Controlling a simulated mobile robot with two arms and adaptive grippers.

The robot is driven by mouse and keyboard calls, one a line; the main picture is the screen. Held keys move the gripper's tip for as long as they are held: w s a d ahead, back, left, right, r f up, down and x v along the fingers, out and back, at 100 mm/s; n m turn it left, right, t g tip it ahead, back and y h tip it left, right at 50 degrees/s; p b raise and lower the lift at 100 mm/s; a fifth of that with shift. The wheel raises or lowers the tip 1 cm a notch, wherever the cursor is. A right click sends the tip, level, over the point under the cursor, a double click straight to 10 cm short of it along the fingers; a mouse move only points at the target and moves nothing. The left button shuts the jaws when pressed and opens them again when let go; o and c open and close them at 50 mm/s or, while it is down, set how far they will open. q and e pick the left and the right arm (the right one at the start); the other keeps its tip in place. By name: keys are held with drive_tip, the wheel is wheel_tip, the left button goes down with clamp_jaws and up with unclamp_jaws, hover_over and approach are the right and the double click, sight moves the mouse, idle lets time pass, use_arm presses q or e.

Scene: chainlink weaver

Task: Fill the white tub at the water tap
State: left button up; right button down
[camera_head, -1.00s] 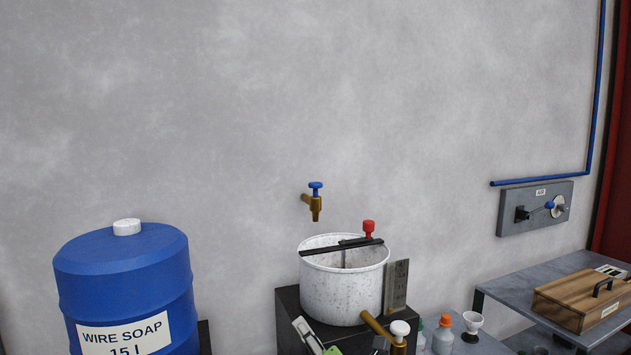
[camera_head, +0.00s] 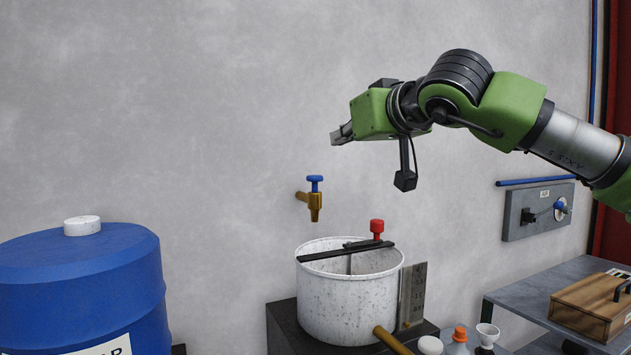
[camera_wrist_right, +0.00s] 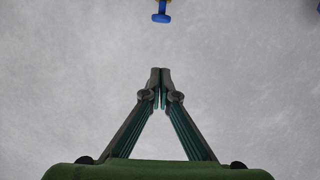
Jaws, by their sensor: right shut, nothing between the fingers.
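The white speckled tub (camera_head: 335,305) stands on a dark block below the brass water tap (camera_head: 315,205), which comes out of the grey wall. The tap has a blue handle (camera_head: 315,181), which also shows at the top of the right wrist view (camera_wrist_right: 161,17). A black bar and a red knob (camera_head: 377,228) sit across the tub's rim. The tub's inner bottom is hidden. My right gripper (camera_head: 340,135) is up and to the right of the tap, apart from it; its fingers are shut and empty in the right wrist view (camera_wrist_right: 160,75). My left gripper is not in view.
A blue soap drum (camera_head: 80,285) stands at the left. A brass spigot (camera_head: 392,341) sticks out from the tub's front, near a metal ruler plate (camera_head: 413,294). Small bottles and a wooden box (camera_head: 592,303) are at the right. The wall above the tap is clear.

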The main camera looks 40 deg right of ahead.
sight(315, 184)
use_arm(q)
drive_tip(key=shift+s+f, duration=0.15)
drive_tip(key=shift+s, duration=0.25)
use_arm(e)
drive_tip(key=shift+d+f, duration=0.15)
